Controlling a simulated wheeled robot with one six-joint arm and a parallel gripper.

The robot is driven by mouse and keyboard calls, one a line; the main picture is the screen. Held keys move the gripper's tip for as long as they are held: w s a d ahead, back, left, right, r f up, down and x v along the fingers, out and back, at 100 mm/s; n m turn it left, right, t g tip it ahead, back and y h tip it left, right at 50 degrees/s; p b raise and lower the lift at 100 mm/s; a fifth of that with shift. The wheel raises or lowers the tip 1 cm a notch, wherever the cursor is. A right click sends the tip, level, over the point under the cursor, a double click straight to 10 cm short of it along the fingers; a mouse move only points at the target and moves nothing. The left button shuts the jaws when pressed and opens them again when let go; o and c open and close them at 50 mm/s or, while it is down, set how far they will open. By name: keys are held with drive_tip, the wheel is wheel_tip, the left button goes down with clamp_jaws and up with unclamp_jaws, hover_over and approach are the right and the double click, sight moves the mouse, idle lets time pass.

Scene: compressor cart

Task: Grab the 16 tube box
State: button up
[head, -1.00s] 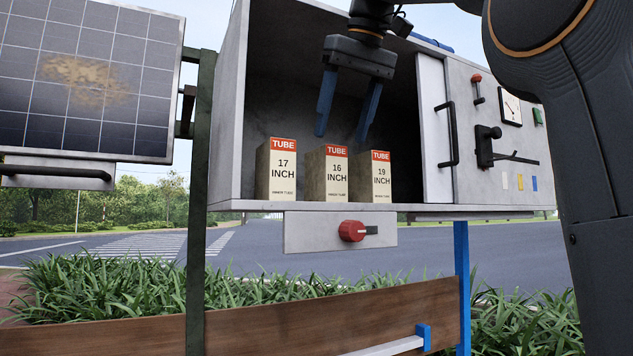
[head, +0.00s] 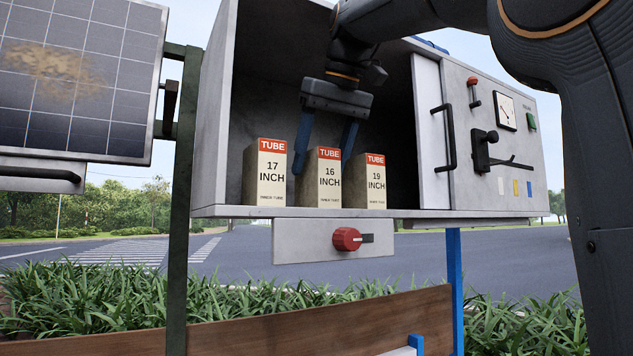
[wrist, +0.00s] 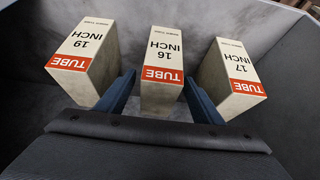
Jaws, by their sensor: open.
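The 16 inch tube box (head: 329,183) stands upright in the middle of three boxes in the open grey compartment. It is cream with a red TUBE band. My gripper (head: 324,168) is open, its two blue fingers pointing down at the 16 box's top, one on its left and one behind its right side. In the wrist view the 16 box (wrist: 163,72) lies between the fingertips (wrist: 161,88), with a small gap on each side. The 17 inch box (head: 266,178) stands to its left and the 19 inch box (head: 370,183) to its right.
The compartment's left wall (head: 213,125) and floor edge (head: 300,212) bound the boxes. A white door with a black handle (head: 446,137) is on the right, beside a control panel (head: 515,150). A red knob (head: 347,239) sits below. Gaps between the boxes are narrow.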

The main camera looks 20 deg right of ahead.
sight(317, 176)
drive_tip(key=shift+x, duration=1.65)
drive_tip(key=c, duration=1.4)
drive_tip(key=shift+r+p, duration=0.3)
drive_tip(key=shift+p, duration=0.1)
drive_tip(key=shift+r+p, duration=0.45)
drive_tip(key=shift+p, duration=0.15)
drive_tip(key=shift+r, duration=0.15)
